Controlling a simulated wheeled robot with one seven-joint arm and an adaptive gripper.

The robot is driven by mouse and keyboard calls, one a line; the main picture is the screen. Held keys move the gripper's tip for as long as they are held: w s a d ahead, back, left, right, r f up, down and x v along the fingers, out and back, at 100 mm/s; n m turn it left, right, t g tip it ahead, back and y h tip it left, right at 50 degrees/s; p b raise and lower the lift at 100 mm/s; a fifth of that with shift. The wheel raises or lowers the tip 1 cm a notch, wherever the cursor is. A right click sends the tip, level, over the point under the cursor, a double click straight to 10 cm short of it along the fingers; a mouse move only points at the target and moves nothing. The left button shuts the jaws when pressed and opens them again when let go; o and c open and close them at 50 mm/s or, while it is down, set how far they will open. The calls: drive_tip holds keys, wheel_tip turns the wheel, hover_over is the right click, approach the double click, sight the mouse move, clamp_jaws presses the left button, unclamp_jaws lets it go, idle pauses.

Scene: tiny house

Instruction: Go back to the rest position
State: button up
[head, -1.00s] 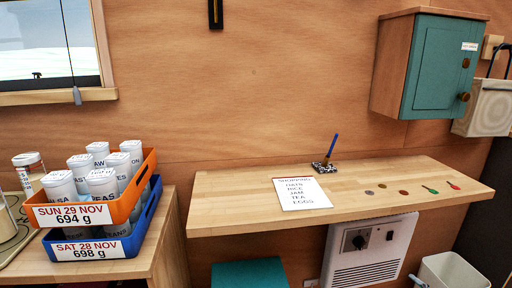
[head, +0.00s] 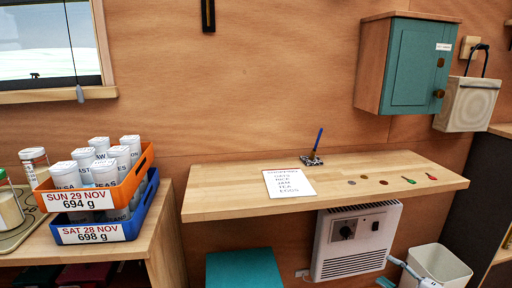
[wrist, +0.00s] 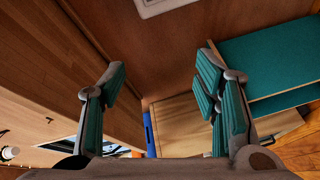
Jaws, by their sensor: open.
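My gripper (wrist: 160,95) shows in the wrist view with its two teal-padded fingers spread wide apart. It is open, and nothing is between the fingers. Behind it are wood panels and a teal surface (wrist: 270,65) on the right.
A wooden wall shelf (head: 225,200) holds a shopping list (head: 289,183) and small items. At left, stacked orange (head: 145,166) and blue (head: 148,196) trays of jars stand on a counter. A heater (head: 352,240), a bin (head: 440,265) and a teal stool (head: 245,270) are below the shelf.

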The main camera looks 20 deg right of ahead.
drive_tip(key=w+a+r+n+g+y, duration=0.35)
drive_tip(key=a+r+n+g, duration=0.25)
drive_tip(key=a+r+n, duration=0.5)
drive_tip(key=w+a+r+n+g+y, duration=0.35)
drive_tip(key=a+r+n+g, duration=0.4)
drive_tip(key=a+n, duration=0.6)
drive_tip(key=s+a+r+n+g+h, duration=0.1)
drive_tip(key=s+a+r+n+g, duration=0.1)
drive_tip(key=s+a+r+n, duration=0.35)
drive_tip(key=s+a+r+n+g+h, duration=0.2)
drive_tip(key=s+a+r+n, duration=0.1)
drive_tip(key=a+n, duration=0.4)
drive_tip(key=s+a+r+n+h, duration=0.2)
drive_tip(key=s+n+h, duration=0.2)
drive_tip(key=s+n, duration=0.5)
drive_tip(key=s+a+r+n+h, duration=0.2)
drive_tip(key=s+a+n+h, duration=0.1)
drive_tip(key=s+n, duration=0.65)
wheel_tip(320, 180, up, 24)
drive_tip(key=t+p, duration=0.4)
drive_tip(key=p, duration=1.8)
drive_tip(key=shift+d+t+p, duration=0.2)
drive_tip(key=shift+t+p, duration=0.15)
drive_tip(key=shift+p, duration=0.05)
